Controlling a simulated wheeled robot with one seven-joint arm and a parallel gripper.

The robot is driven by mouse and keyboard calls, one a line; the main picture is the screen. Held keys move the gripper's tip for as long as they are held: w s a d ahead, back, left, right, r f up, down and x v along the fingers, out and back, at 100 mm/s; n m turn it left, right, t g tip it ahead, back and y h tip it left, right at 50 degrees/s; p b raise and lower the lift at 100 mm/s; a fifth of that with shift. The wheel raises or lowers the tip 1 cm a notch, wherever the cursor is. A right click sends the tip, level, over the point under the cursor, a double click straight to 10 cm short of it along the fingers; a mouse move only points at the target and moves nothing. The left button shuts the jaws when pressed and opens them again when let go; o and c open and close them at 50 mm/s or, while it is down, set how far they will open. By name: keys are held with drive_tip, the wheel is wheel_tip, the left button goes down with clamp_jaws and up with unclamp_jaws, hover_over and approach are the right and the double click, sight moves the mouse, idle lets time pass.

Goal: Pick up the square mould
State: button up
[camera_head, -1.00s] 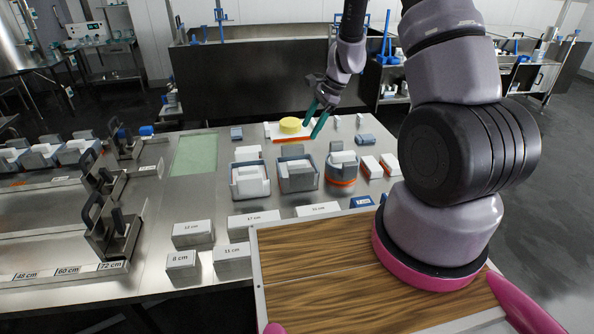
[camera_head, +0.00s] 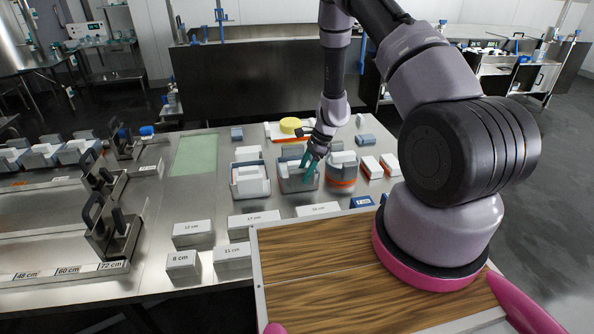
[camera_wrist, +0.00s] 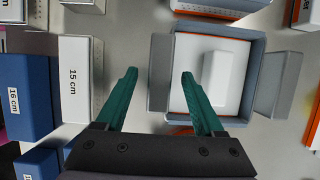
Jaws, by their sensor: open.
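I cannot tell for sure which the task calls the square mould. My gripper (camera_head: 309,170) is open, with green fingers, over the middle mould and hiding part of it. In the wrist view, a square grey-blue mould (camera_wrist: 159,75) holds a white piece and has orange along its inner edge. One finger of my gripper (camera_wrist: 158,78) overlaps that mould in the picture; the other is left of it, over bare table.
White-topped blocks with cm labels (camera_head: 193,233) stand along the table's front. A block marked 15 cm (camera_wrist: 81,85) is left of the fingers in the wrist view. A yellow disc (camera_head: 290,124) lies behind the moulds. A wooden-topped surface (camera_head: 320,290) is in front.

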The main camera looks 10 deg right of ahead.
drive_tip(key=shift+x, duration=1.4)
drive_tip(key=shift+s, duration=0.2)
clamp_jaws()
drive_tip(key=shift+w, duration=0.1)
